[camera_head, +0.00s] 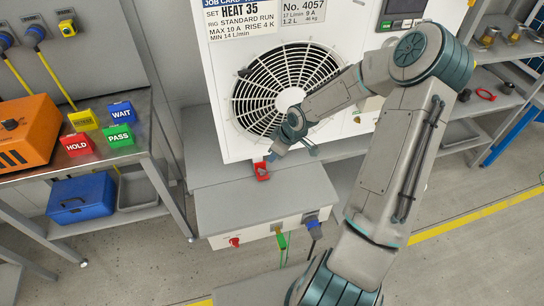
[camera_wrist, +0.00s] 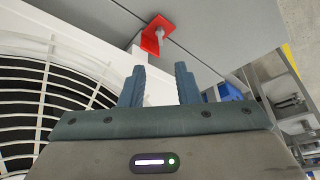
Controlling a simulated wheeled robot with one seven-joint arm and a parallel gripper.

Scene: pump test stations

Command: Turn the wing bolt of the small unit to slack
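A red bracket (camera_head: 262,170) sits at the foot of the large white unit (camera_head: 222,120), at the back edge of a low grey box (camera_head: 250,200). In the wrist view the red bracket (camera_wrist: 152,40) carries a small grey bolt-like part (camera_wrist: 160,36); its wing shape and turn are too small to tell. My gripper (camera_head: 272,158) is just above and beside the bracket in the head view. In the wrist view my gripper (camera_wrist: 159,70) has its two fingers apart with nothing between them, and the bracket lies beyond the fingertips.
The fan grille (camera_head: 285,85) is close beside my gripper. The low box has a red knob (camera_head: 235,242) and a blue plug (camera_head: 312,222) on its front. A bench at left holds an orange device (camera_head: 25,135) and coloured signs. Shelves stand at right.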

